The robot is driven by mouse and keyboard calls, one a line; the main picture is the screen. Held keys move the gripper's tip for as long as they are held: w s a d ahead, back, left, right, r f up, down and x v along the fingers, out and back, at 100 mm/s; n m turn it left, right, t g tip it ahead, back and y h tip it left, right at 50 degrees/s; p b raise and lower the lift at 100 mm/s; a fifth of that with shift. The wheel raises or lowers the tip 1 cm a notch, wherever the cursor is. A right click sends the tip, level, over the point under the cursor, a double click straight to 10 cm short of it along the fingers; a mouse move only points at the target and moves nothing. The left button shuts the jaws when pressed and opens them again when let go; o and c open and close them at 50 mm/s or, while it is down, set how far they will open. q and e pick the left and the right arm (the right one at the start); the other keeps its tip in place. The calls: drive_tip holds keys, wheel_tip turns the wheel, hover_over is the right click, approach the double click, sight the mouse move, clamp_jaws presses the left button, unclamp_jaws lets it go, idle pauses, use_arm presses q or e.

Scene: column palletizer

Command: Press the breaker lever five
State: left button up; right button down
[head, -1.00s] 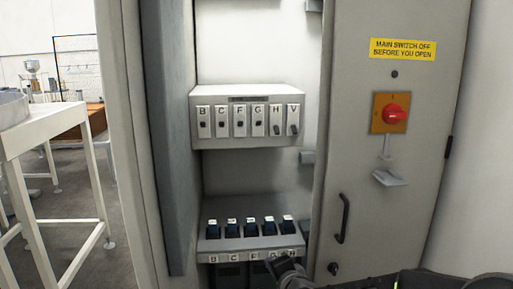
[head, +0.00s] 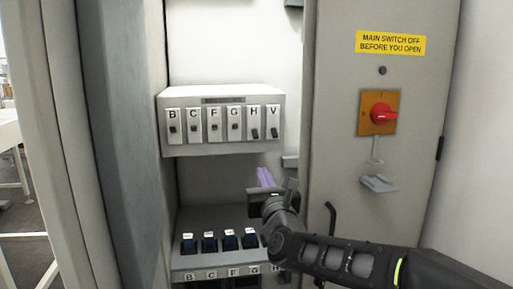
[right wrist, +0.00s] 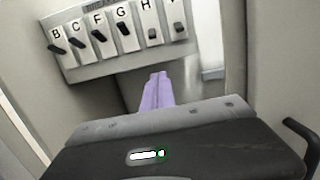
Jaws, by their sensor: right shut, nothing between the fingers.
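The upper switch box (head: 221,150) carries a row of levers lettered B, C, F, G, H, V. The fifth, lever H (head: 254,133), points down, as does V; the right wrist view also shows lever H (right wrist: 154,35). The lower breaker box (head: 205,262) holds a row of blue-black breaker levers (head: 209,243) with white tops. Its right end, around the fifth lever, is partly hidden by my right gripper. My right gripper (head: 265,177) has its purple fingers shut and empty, below the upper box and apart from it. My left gripper is out of view.
The open cabinet door (head: 335,120) stands to the right, with a red main switch (head: 381,114), a small bracket (head: 379,184) and a handle. The cabinet's grey left side (head: 115,150) bounds the opening.

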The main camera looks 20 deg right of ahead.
sight(255, 134)
drive_tip(key=shift+w, duration=0.15)
drive_tip(key=p+x, duration=0.3)
drive_tip(key=x, duration=0.6)
drive_tip(key=shift+w+r, duration=0.1)
drive_tip(key=r, duration=0.1)
drive_tip(key=s+r+p, duration=0.1)
drive_tip(key=r, duration=0.1)
drive_tip(key=shift+s+a+r+p, duration=0.15)
drive_tip(key=shift+r+p, duration=0.05)
drive_tip(key=shift+p, duration=0.1)
